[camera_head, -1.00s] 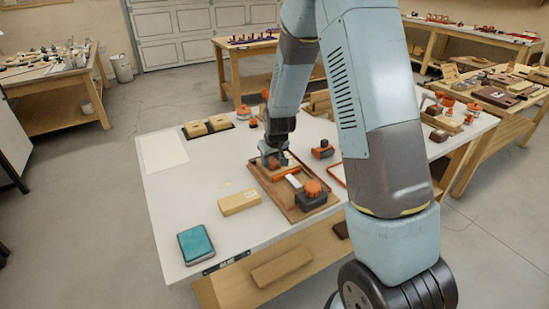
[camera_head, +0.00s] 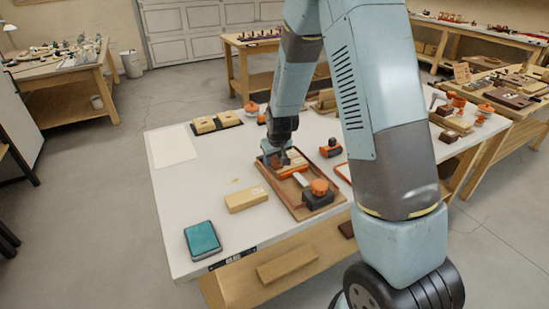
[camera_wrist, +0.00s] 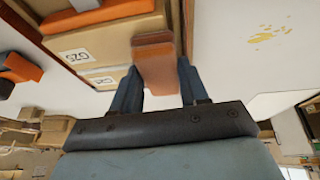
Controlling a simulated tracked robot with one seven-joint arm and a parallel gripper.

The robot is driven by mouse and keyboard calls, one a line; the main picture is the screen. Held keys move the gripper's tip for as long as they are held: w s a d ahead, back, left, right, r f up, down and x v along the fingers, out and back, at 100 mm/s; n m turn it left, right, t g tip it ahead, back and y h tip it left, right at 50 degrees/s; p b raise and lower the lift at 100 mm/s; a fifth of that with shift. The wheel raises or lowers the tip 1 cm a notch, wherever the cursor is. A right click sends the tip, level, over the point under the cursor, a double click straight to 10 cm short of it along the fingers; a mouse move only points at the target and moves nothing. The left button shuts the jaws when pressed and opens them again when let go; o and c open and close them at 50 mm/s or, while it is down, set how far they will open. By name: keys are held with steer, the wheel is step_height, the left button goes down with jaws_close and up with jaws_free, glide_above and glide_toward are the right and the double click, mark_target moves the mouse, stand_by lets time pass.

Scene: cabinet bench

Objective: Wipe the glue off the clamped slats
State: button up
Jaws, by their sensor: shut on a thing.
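My gripper (camera_head: 276,156) is over the far left part of a brown tray (camera_head: 306,211) on the white bench. In the wrist view my gripper (camera_wrist: 156,75) is shut on a brown-orange block (camera_wrist: 153,50). Pale wooden slats (camera_wrist: 75,50) with printed labels lie beside and below the block, under an orange clamp bar (camera_wrist: 95,16). I cannot tell whether the block touches the slats. An orange-and-black clamp (camera_head: 318,194) stands at the tray's near end. No glue on the slats is clear to see; my gripper hides part of them.
Yellow spots (camera_wrist: 265,36) mark the bench top beside the tray. A wooden block (camera_head: 246,199) and a teal pad (camera_head: 202,240) lie to the left. Two pale blocks (camera_head: 216,123) sit on a dark mat behind. An orange-and-black tool (camera_head: 331,148) stands right of the tray.

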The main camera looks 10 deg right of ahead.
mark_target(297, 155)
steer(key=shift+w+d+f, duration=0.1)
steer(key=shift+w+d, duration=0.1)
steer(key=shift+d, duration=0.5)
steer(key=shift+w+d, duration=0.15)
steer(key=shift+d, duration=0.55)
steer(key=shift+w+d, duration=0.25)
steer(key=shift+d, duration=0.4)
steer(key=shift+d, duration=0.1)
steer(key=shift+w+d, duration=0.35)
steer(key=shift+d, duration=0.5)
steer(key=shift+d, duration=0.15)
steer(key=shift+w+d, duration=0.35)
steer(key=shift+d, duration=0.5)
steer(key=shift+d, duration=0.1)
steer(key=shift+w+d, duration=0.3)
steer(key=shift+d, duration=0.6)
